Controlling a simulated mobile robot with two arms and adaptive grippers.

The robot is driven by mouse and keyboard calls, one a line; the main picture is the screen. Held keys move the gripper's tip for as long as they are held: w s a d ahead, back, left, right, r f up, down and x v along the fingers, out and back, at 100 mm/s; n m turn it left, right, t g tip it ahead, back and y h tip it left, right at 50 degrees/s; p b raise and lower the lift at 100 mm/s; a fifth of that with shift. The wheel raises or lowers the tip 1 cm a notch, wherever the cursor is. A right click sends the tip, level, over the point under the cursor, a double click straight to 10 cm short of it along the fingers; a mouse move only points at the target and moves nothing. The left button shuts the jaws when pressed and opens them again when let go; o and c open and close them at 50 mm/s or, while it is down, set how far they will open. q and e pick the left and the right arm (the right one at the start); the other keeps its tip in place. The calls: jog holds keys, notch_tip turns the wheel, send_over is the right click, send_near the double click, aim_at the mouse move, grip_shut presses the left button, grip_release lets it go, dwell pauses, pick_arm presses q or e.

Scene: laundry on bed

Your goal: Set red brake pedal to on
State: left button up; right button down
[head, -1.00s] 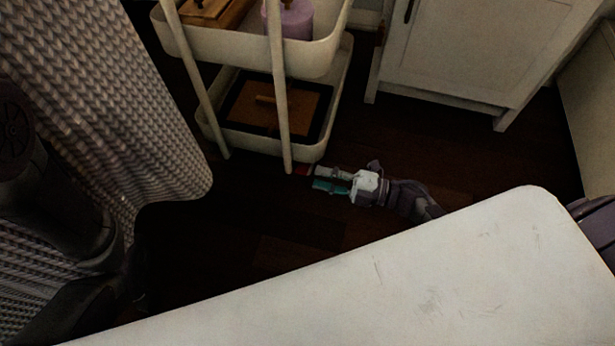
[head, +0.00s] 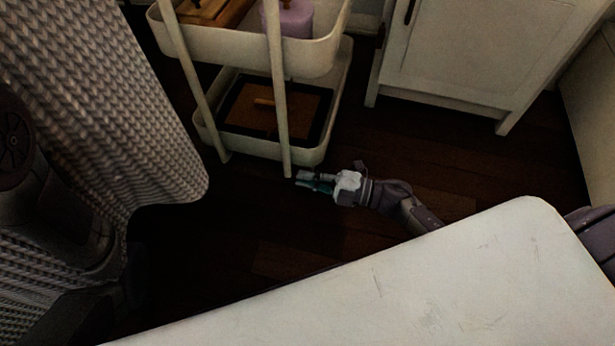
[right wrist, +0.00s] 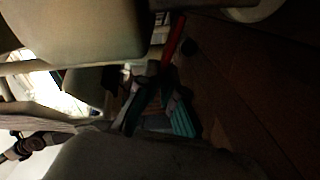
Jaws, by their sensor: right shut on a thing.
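The red brake pedal (right wrist: 173,42) shows as a narrow red bar in the right wrist view, low at the cart. Its lower end meets the fingers of my right gripper (right wrist: 158,90). In the head view my right gripper (head: 305,181) is down near the floor, at the foot of the cart's front post, with its teal finger pads close together. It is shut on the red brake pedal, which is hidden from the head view. My left gripper is not in view.
A cream tiered cart (head: 315,157) holds a framed wooden item below and a purple candle (head: 290,18) above. A white cabinet (head: 480,60) stands behind. A knitted blanket (head: 100,90) hangs at left. Dark floor (head: 440,160) is clear right of the cart.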

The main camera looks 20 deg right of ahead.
jog(key=shift+f, duration=0.1)
notch_tip(320, 180, down, 3)
jog(key=n+b, duration=0.1)
jog(key=n, duration=0.1)
jog(key=n+b, duration=0.1)
jog(key=n, duration=0.1)
jog(key=shift+s+a+r+n, duration=0.1)
jog(key=shift+s+r+n, duration=0.1)
jog(key=shift+n, duration=0.2)
jog(key=shift+w+f+n, duration=0.1)
jog(key=shift+f+n, duration=0.35)
jog(key=shift+n, duration=0.55)
jog(key=shift+w+f+n, duration=0.1)
jog(key=shift+f+n, duration=0.35)
jog(key=shift+n, duration=0.55)
jog(key=shift+d, duration=0.2)
jog(key=c, duration=1.3)
grip_release()
jog(key=v, duration=1.2)
